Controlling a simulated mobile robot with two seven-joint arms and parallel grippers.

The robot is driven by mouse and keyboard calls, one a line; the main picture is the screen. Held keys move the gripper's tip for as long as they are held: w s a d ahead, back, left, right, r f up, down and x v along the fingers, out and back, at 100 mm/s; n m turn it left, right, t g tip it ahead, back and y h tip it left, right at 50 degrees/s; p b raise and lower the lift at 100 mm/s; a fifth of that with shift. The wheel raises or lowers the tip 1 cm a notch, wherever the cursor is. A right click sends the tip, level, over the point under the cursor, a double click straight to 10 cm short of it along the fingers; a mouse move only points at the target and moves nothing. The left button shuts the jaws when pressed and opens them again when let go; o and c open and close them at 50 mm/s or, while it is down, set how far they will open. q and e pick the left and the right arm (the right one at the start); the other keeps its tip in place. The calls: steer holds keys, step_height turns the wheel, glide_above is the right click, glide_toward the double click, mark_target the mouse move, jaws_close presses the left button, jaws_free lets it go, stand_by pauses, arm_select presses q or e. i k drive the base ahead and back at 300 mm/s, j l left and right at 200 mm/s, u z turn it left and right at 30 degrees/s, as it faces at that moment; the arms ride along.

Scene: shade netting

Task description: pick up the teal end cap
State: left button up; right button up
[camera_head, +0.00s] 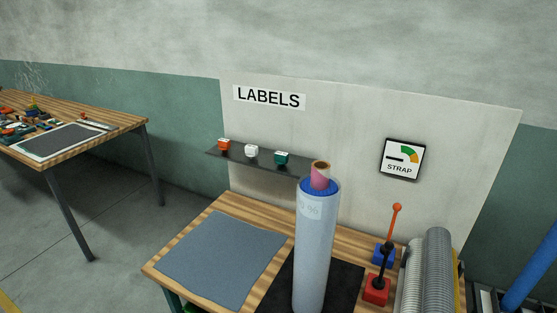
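No thing in view is clearly a teal end cap. A small dark teal item with a white top (282,158) sits at the right end of the dark wall shelf (240,156), beside a white one (251,151) and an orange one (224,144). It is too small to tell whether it is a cap. A tall pale grey-blue roll (312,250) stands upright on the workbench, with a blue ring (319,187) at its top and a pink and brown core sticking out. Neither of my grippers is in view.
The wooden workbench (190,232) holds a grey-blue mat (222,258), a black mat (345,290), a red block (376,290) and a blue block (383,253) with levers, and grey rolls (437,270) at right. Another cluttered table (112,120) stands at left, with open floor between.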

mark_target(281, 158)
steer(key=i+j+u, duration=0.1)
steer(key=j, duration=0.25)
steer(key=i+j+u, duration=0.15)
steer(key=j, duration=0.15)
steer(key=i+j+u, duration=0.3)
steer(key=j+u, duration=0.15)
steer(key=j, duration=0.15)
steer(key=i+j+u, duration=1.05)
steer(key=i+u, duration=0.25)
steer(key=i+z, duration=0.3)
steer(key=i, duration=0.2)
steer(key=i+z, duration=0.3)
steer(key=i, duration=0.15)
steer(key=i+j+z, duration=0.3)
steer(key=i, duration=0.15)
steer(key=i+l+z, duration=0.15)
steer(key=i+z, duration=0.3)
steer(key=i+l+z, duration=0.1)
steer(key=i+z, duration=0.2)
steer(key=z, duration=0.15)
steer(key=i+j+z, duration=0.1)
steer(key=i+z, duration=1.15)
steer(key=i+j+z, duration=0.15)
steer(key=i+z, duration=0.25)
steer(key=i+j+z, duration=0.1)
steer(key=i+z, duration=0.3)
steer(key=i+j+z, duration=0.15)
steer(key=z, duration=0.25)
steer(key=i+j+z, duration=0.35)
steer(key=k+l, duration=0.05)
